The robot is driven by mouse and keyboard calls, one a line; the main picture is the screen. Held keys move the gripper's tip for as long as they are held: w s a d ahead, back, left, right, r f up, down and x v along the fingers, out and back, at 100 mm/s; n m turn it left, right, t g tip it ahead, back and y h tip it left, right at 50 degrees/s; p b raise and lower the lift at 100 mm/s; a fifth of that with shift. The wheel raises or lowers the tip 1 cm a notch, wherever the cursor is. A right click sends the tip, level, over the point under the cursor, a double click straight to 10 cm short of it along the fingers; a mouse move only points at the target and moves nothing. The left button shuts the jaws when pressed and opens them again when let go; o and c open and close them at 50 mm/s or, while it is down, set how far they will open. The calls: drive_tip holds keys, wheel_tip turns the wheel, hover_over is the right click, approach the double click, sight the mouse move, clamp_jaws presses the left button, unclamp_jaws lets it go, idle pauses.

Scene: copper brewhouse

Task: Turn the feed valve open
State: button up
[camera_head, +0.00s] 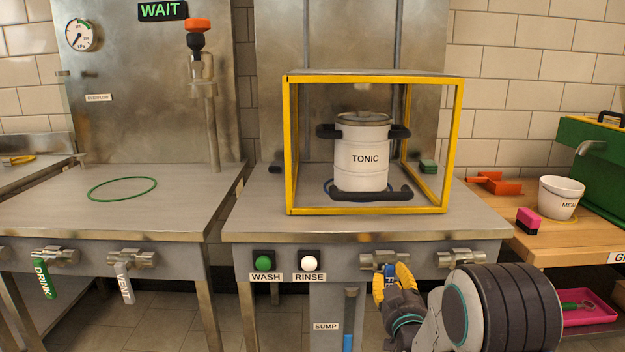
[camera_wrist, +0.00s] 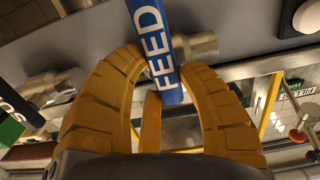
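The feed valve's blue handle, marked FEED (camera_wrist: 155,40), fills the upper middle of the wrist view. Its metal valve body (camera_head: 384,259) is on the front of the middle bench in the head view, right of the RINSE button. The handle seems to hang down there, mostly hidden by my gripper. My gripper (camera_head: 392,274) is at the handle; in the wrist view its yellow fingers (camera_wrist: 160,80) curve in on both sides of the blue handle and appear closed on its lower part. The contact faces are hidden.
A second valve (camera_head: 460,258) sits close to the right. WASH (camera_head: 264,263) and RINSE (camera_head: 309,263) buttons are left. A yellow frame (camera_head: 370,210) surrounds a TONIC keg (camera_head: 361,160). A sign (camera_head: 162,11) reads WAIT.

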sight(385, 279)
drive_tip(key=shift+a, duration=0.55)
clamp_jaws()
drive_tip(key=o, duration=0.7)
unclamp_jaws()
drive_tip(key=shift+a, duration=0.1)
drive_tip(key=shift+s, duration=0.1)
drive_tip(key=shift+s+f, duration=0.15)
drive_tip(key=shift+s, duration=0.4)
drive_tip(key=s, duration=0.3)
drive_tip(key=shift+s+a+r, duration=0.15)
drive_tip(key=shift+s+r, duration=0.05)
drive_tip(key=shift+s, duration=0.05)
drive_tip(key=shift+s+d, duration=0.2)
drive_tip(key=shift+s, duration=0.4)
drive_tip(key=shift+r, duration=0.1)
drive_tip(key=shift+r, duration=0.1)
